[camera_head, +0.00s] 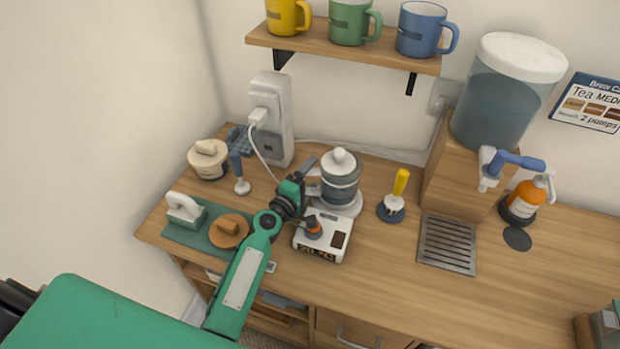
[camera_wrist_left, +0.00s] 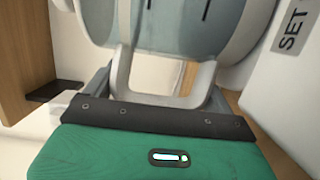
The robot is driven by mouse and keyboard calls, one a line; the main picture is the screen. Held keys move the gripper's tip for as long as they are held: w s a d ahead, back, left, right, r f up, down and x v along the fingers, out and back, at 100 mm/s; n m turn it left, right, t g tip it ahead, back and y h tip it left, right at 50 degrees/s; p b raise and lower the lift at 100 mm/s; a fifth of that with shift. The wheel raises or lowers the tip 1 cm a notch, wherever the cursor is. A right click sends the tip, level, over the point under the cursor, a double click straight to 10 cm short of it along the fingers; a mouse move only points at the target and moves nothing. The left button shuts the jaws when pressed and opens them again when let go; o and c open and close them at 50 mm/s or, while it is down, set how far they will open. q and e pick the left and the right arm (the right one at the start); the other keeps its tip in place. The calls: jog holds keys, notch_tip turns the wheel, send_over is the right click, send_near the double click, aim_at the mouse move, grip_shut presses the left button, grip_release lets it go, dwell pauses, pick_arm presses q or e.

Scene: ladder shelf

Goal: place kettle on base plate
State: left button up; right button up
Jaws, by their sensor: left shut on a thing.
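The kettle (camera_head: 340,185), with a grey-blue glass body and white lid, stands upright at the middle of the counter. The round white base plate (camera_head: 350,209) shows below it, joined to a white control box (camera_head: 336,250) with a display. I cannot tell whether the kettle touches the plate. My left gripper (camera_head: 308,181) is at the kettle's left side, shut on its handle. In the left wrist view the pale handle loop (camera_wrist_left: 205,84) is between the fingers, and the kettle body (camera_wrist_left: 190,28) fills the top. My right gripper is not in view.
A white power unit (camera_head: 272,115) with a plugged cord stands behind left. A yellow-handled tool (camera_head: 399,185) stands close right of the kettle. A wooden stand with a water dispenser (camera_head: 500,100) is farther right. A mug shelf (camera_head: 335,52) hangs above.

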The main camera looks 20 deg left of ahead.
pick_arm(q)
jog(key=o, duration=1.5)
jog(key=shift+f, duration=0.1)
